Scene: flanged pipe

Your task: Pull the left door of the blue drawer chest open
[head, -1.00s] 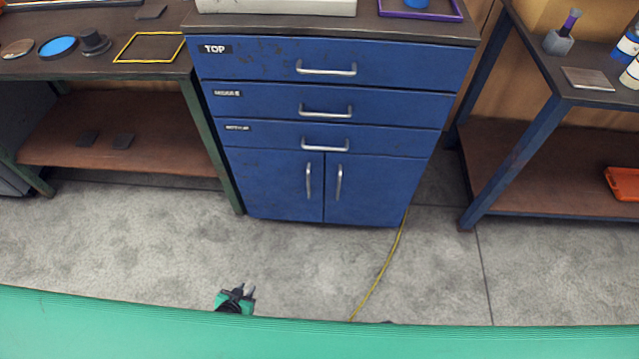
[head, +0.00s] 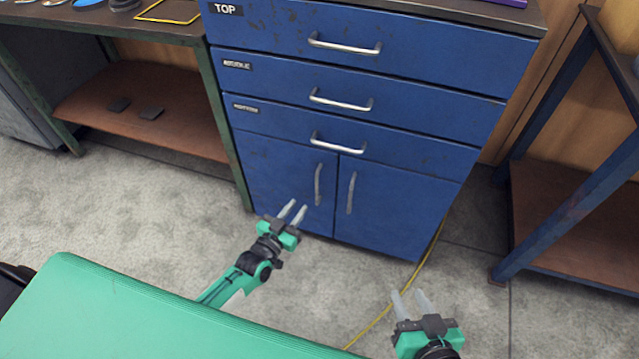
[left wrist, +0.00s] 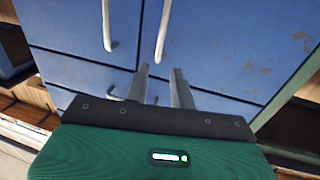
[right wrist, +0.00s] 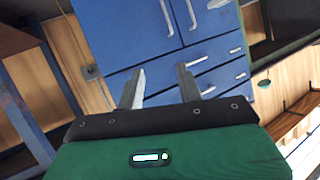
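The blue drawer chest (head: 350,120) stands ahead with its drawers and both lower doors shut. The left door (head: 280,172) has an upright metal handle (head: 318,184); the right door's handle (head: 351,193) is just right of it. My left gripper (head: 293,212) is open and empty, in front of the left door, below and left of its handle in the head view. In the left wrist view that handle (left wrist: 162,30) is beyond the open fingers, apart from them. My right gripper (head: 412,303) is open and empty, lower right of the doors, over the floor.
A green-legged bench (head: 226,130) with a brown lower shelf stands left of the chest. A blue-framed shelf unit (head: 560,200) stands to the right. A yellow cable (head: 425,262) lies on the floor.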

